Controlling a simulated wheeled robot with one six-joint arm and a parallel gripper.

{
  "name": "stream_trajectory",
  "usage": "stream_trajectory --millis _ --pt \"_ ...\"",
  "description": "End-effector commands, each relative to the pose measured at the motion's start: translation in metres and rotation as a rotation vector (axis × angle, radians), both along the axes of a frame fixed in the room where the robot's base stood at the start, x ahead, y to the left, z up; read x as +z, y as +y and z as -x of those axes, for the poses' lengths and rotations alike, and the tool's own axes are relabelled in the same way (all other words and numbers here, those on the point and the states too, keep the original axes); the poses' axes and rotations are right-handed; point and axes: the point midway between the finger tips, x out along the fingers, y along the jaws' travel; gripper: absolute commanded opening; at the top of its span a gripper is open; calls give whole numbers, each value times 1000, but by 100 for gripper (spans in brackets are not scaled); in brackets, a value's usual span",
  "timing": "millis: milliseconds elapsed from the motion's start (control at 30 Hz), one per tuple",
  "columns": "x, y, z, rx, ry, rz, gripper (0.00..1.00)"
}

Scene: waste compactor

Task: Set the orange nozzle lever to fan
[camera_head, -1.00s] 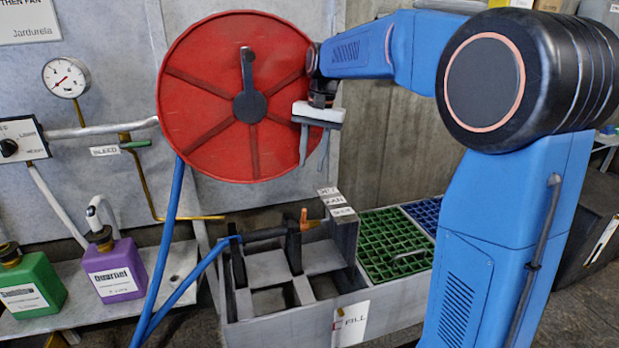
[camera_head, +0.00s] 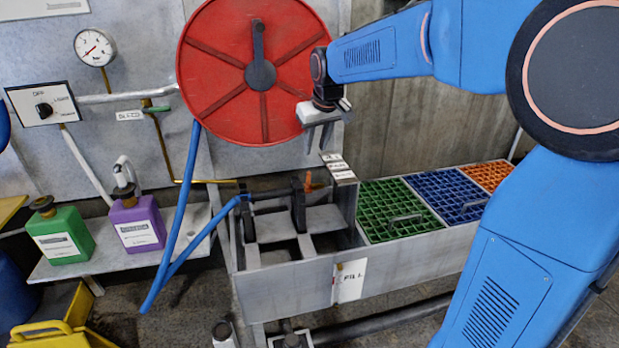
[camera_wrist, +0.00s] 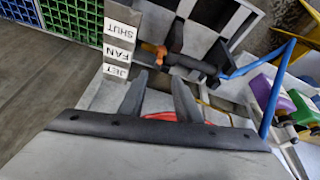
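The small orange lever (camera_head: 308,180) stands up on the dark nozzle (camera_head: 270,194), which lies across black brackets over the grey trough. The lever also shows in the wrist view (camera_wrist: 160,51), beside a label plate (camera_wrist: 118,50) reading SHUT, FAN and JET. Its tip points toward the plate, but I cannot tell exactly which label it meets. My gripper (camera_head: 317,148) hangs above the plate and lever, fingers pointing down, touching neither. In the wrist view its two fingers (camera_wrist: 158,92) are apart with nothing between them.
A red hose reel (camera_head: 225,60) is on the wall behind my gripper. A blue hose (camera_head: 183,200) runs down to the nozzle. Green, blue and orange grids (camera_head: 385,222) lie right of the plate. Purple (camera_head: 137,228) and green (camera_head: 60,236) jugs stand on a shelf at left.

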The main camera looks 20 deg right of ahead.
Motion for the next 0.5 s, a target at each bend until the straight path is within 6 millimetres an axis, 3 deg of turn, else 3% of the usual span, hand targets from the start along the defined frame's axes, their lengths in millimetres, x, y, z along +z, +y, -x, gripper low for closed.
stream_trajectory --millis 500 --pt "-86 3 -34 -3 5 -1 30"
